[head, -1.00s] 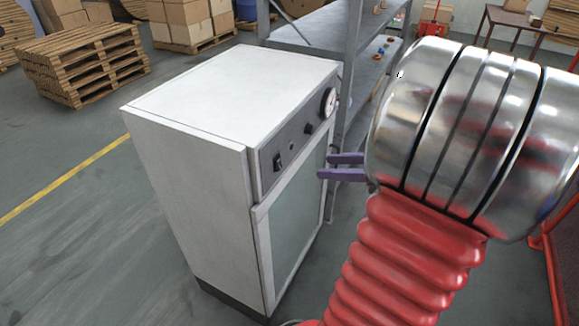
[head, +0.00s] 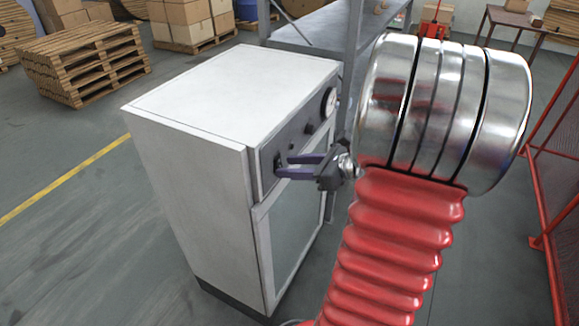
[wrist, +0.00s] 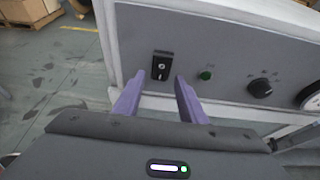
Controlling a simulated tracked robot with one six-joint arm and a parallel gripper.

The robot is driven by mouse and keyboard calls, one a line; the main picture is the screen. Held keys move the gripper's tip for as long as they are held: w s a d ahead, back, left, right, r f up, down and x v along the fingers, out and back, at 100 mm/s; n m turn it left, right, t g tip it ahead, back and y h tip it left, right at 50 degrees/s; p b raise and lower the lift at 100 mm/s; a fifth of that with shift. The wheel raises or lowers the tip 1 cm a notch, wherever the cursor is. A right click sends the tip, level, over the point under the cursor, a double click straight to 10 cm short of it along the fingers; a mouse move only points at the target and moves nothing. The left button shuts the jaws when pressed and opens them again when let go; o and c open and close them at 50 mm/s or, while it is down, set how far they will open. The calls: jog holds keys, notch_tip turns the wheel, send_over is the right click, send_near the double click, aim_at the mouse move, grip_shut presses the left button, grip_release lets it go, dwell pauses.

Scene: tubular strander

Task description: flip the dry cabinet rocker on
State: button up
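The dry cabinet (head: 235,85) is a white box with a grey control panel across its upper front. Its rocker (wrist: 162,66) is a small black switch at the left of the panel in the wrist view, with light marks on its face. In the head view the rocker (head: 278,160) is partly hidden by my fingers. My gripper (head: 283,165) has two purple fingers, parted and empty, pointing at the panel. In the wrist view my gripper (wrist: 160,80) has its fingertips on either side just below the rocker; I cannot tell whether they touch the panel.
A grey shelf rack (head: 318,35) stands behind the cabinet. A red mesh fence (head: 555,150) is at right. Floor left of the cabinet is clear.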

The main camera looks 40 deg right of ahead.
jog(key=shift+w+a+f, duration=0.15)
jog(key=shift+w+f, duration=0.05)
jog(key=shift+w, duration=0.25)
jog(key=shift+c, duration=0.7)
grip_shut()
